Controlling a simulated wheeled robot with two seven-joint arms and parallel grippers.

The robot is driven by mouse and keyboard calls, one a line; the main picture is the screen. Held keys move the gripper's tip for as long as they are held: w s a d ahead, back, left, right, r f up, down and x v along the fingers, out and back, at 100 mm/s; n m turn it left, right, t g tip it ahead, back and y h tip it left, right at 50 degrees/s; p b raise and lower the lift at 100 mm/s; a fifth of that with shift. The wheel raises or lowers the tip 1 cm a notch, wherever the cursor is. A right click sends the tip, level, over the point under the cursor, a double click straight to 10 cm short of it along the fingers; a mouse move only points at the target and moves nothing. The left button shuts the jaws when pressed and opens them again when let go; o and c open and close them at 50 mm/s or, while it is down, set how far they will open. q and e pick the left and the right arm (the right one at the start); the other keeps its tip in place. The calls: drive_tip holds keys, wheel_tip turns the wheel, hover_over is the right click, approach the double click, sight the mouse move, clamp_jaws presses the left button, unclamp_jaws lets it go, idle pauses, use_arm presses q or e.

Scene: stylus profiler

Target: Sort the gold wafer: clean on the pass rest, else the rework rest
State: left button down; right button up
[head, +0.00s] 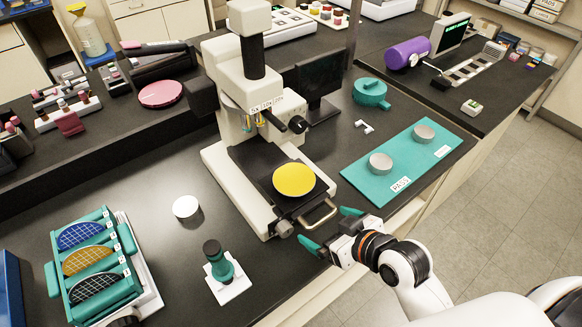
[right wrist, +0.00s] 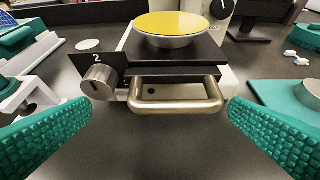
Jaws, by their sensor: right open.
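A plain yellow-gold wafer (head: 294,179) lies flat on the stage of the white profiler (head: 232,150); the right wrist view shows it edge-on (right wrist: 172,23). I see no clear mark on it. My right gripper (head: 330,228) is open and empty, its teal fingers either side of the stage's metal pull handle (right wrist: 176,106), apart from it. The pass rest (head: 381,163), a grey round on a teal mat (head: 372,180), stands by the PASS label. A second grey rest (head: 424,133) stands farther back; its label is too small to read. Both rests look empty. My left gripper is out of view.
A teal cassette (head: 118,288) with blue, amber and dark gridded wafers stands at the left. A white disc (head: 186,206) and a teal-handled tool on a white base (head: 222,266) stand between. A teal pot (head: 371,92) and small white piece (head: 364,126) lie behind the mat.

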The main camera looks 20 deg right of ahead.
sight(294, 179)
drive_tip(key=w+r+t, duration=0.2)
drive_tip(key=r, duration=0.1)
drive_tip(key=w+r+t+y, duration=0.1)
drive_tip(key=r, duration=0.1)
drive_tip(key=shift+w+d+r, duration=0.2)
drive_tip(key=shift+w+d, duration=0.05)
drive_tip(key=shift+d, duration=0.1)
drive_tip(key=p+x, duration=0.2)
drive_tip(key=x, duration=0.3)
drive_tip(key=shift+w+a, duration=0.15)
drive_tip(key=shift+w, duration=0.15)
drive_tip(key=shift+f+p+x, duration=0.2)
drive_tip(key=shift+p+x, duration=0.35)
drive_tip(key=shift+x, duration=0.95)
drive_tip(key=shift+f+p+x, duration=0.2)
drive_tip(key=shift+p+x, duration=0.35)
drive_tip(key=shift+x, duration=0.95)
drive_tip(key=shift+s+a, duration=0.1)
drive_tip(key=shift+s, duration=0.15)
drive_tip(key=c, duration=0.7)
